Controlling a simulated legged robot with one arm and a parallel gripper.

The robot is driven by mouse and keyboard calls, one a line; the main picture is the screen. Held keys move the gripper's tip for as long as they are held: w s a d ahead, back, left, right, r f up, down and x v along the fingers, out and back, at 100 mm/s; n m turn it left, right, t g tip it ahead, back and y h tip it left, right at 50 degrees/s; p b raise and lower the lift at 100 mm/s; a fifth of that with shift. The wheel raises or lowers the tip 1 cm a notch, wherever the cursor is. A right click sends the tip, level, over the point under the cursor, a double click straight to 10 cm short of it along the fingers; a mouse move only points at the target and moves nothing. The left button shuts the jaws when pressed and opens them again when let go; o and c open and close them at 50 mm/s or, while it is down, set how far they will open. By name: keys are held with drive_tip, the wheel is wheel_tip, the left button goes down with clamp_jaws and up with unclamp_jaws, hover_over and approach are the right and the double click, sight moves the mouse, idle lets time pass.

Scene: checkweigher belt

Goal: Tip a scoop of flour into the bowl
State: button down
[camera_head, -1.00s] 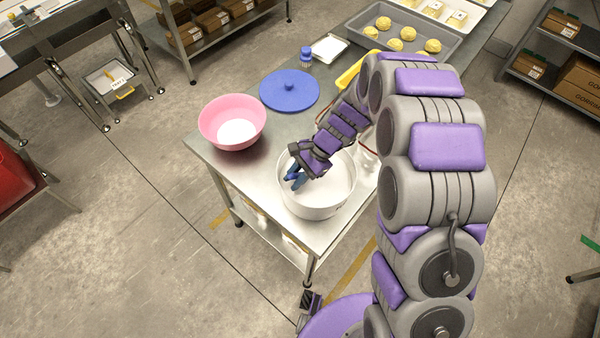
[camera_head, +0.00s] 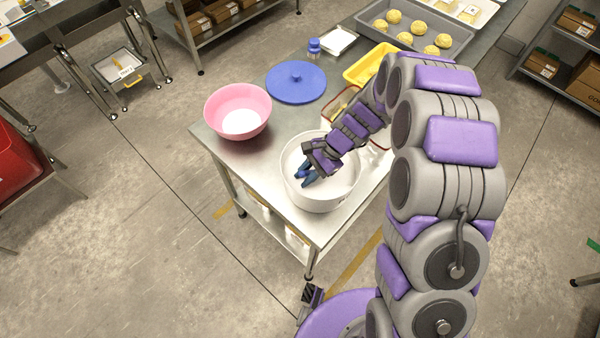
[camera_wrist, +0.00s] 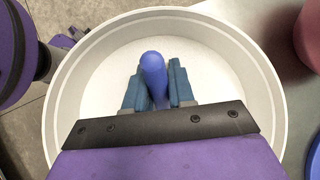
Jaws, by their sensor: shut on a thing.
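A white tub (camera_head: 322,203) holding white flour stands at the front corner of the steel table. My gripper (camera_head: 307,178) is down inside the tub's mouth. In the wrist view my gripper (camera_wrist: 155,88) is shut on a blue handle (camera_wrist: 153,66), which looks like the scoop's. The scoop's bowl end is not visible, so I cannot tell how much flour it carries. The pink bowl (camera_head: 223,121) stands to the left of the tub with white flour in its bottom. Its edge also shows at the right of the wrist view (camera_wrist: 309,32).
A blue lid (camera_head: 296,83) lies behind the pink bowl. Behind it are a blue-capped bottle (camera_head: 314,47) and a white tray (camera_head: 339,41). A yellow tray (camera_head: 371,64) and a red-rimmed clear container (camera_head: 341,100) are near my arm. A dough tray (camera_head: 452,48) is at the back.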

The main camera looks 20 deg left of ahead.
drive_tip(key=shift+d+r, duration=0.2)
drive_tip(key=shift+d, duration=0.85)
drive_tip(key=shift+a+f, duration=0.2)
drive_tip(key=shift+a, duration=1.05)
drive_tip(key=shift+a+r, duration=0.1)
drive_tip(key=shift+a, duration=0.2)
drive_tip(key=shift+r+p, duration=0.2)
drive_tip(key=shift+p, duration=0.1)
drive_tip(key=shift+d+r+p, duration=0.1)
drive_tip(key=shift+r+p, duration=1.45)
drive_tip(key=shift+r, duration=0.85)
drive_tip(key=r+p, duration=0.2)
drive_tip(key=r, duration=0.1)
drive_tip(key=r+p, duration=0.1)
drive_tip(key=r, duration=0.1)
drive_tip(key=shift+d, duration=0.25)
drive_tip(key=shift+a+r, duration=0.1)
drive_tip(key=shift+r, duration=0.15)
drive_tip(key=shift+r+p, duration=0.6)
drive_tip(key=shift+r, duration=0.25)
drive_tip(key=shift+d, duration=0.25)
